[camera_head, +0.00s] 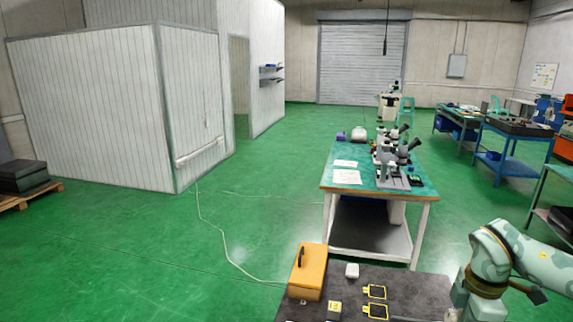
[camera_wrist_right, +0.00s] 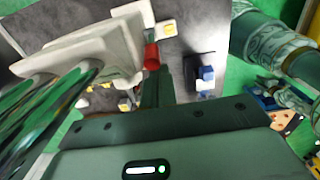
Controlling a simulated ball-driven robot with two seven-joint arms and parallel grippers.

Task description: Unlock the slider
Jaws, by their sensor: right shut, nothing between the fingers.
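In the right wrist view my right gripper (camera_wrist_right: 158,82) reaches up from its green body, its fingers narrow and together with nothing held. A red cylindrical knob (camera_wrist_right: 152,57) shows just past the fingertips, beside a large pale grey piece of equipment (camera_wrist_right: 110,45); I cannot tell whether the fingers touch the knob. I cannot tell for sure which part is the slider or its lock. In the head view my right arm (camera_head: 500,262) comes in at the lower right, and its gripper is below the picture. My left gripper is in neither view.
A dark tabletop (camera_head: 415,290) lies at the bottom of the head view, with an orange case (camera_head: 308,271), a small white block (camera_head: 352,270) and yellow-edged pieces (camera_head: 376,291). A dark block with blue parts (camera_wrist_right: 204,75) is right of my fingers. A microscope bench (camera_head: 335,185) stands beyond.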

